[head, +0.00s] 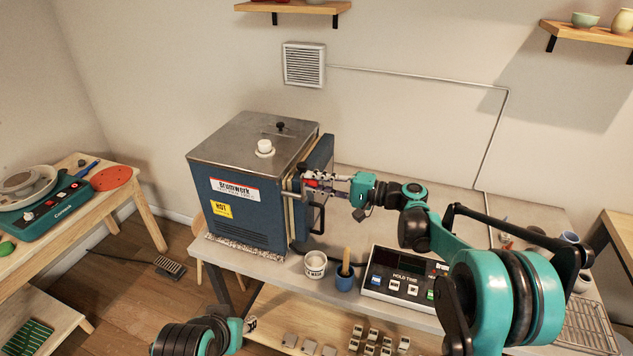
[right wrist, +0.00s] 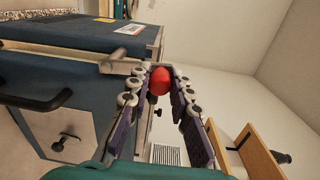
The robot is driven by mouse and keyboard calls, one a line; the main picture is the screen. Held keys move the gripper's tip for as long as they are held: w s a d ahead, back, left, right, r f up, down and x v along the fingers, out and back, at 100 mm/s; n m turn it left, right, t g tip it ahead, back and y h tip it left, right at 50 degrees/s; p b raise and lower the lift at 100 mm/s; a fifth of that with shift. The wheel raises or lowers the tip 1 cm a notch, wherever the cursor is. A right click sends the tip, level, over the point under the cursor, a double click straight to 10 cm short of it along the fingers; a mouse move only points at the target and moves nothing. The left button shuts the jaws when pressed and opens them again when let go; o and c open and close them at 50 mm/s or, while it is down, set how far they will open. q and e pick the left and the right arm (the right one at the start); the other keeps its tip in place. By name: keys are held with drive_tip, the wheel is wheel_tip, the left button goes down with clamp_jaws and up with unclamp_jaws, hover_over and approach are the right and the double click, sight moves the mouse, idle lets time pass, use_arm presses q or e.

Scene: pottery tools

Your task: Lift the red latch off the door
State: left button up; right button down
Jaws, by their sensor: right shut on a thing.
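The red latch (head: 312,183) is at the front of the blue kiln (head: 238,195), by the edge of its door (head: 318,165). In the right wrist view its rounded red end (right wrist: 160,80) sits between my fingers, with a grey metal bar (right wrist: 122,62) beside it on the kiln. My right gripper (head: 314,180) is shut on the red latch at the door. The fingers hide part of the latch, so I cannot tell whether it still rests in its catch. My left gripper (head: 250,323) is low at the bottom edge, away from the kiln; its jaws are unclear.
A black door handle (head: 319,218) sticks out below the latch. A white jar (head: 315,264), a blue pot (head: 344,279) with a wooden handle, and a control box (head: 405,275) stand on the table in front. A pottery wheel (head: 40,200) is at the left.

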drive_tip(key=shift+f, duration=0.1)
drive_tip(key=c, duration=1.4)
unclamp_jaws()
drive_tip(key=shift+o, duration=0.2)
drive_tip(key=v, duration=1.2)
drive_tip(key=shift+s, duration=0.1)
